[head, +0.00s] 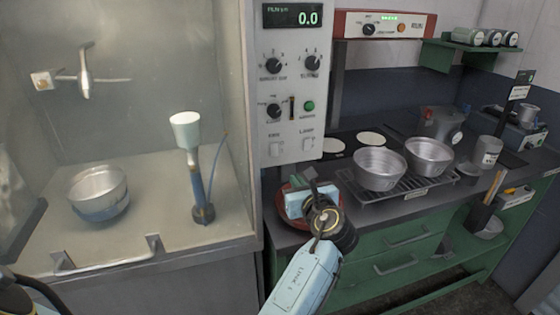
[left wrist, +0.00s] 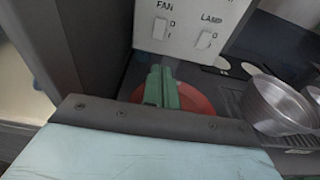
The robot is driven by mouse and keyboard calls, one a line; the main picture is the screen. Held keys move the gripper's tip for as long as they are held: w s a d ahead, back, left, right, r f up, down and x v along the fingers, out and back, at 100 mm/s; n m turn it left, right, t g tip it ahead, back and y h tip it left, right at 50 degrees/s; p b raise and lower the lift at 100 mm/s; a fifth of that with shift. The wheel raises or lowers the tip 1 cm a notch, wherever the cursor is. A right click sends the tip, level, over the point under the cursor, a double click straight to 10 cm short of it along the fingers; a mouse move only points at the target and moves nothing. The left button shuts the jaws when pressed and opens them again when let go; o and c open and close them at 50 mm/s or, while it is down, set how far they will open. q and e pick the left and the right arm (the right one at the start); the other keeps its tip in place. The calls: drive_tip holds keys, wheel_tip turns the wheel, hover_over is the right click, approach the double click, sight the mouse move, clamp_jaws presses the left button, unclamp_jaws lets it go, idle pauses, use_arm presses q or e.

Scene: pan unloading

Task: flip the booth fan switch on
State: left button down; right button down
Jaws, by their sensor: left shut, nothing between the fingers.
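The booth's grey control panel (head: 281,100) carries two white switches at its bottom edge. The fan switch (head: 275,149) is the left one, and it shows under the word FAN in the left wrist view (left wrist: 160,28). The lamp switch (head: 307,144) is to its right, also in the left wrist view (left wrist: 204,40). I cannot tell which way the fan switch is set. My left gripper (head: 307,174) is shut and empty, just below the panel; its green fingers (left wrist: 161,74) point up below the fan switch, apart from it. My right gripper is not in view.
A red round dish (head: 286,212) lies on the counter below my left gripper. Two metal pans (head: 379,168) (head: 428,156) stand on a rack to the right.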

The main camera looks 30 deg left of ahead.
sight(277, 156)
use_arm(q)
drive_tip(key=shift+a, duration=0.1)
drive_tip(key=b+x, duration=0.2)
drive_tip(key=x, duration=1.2)
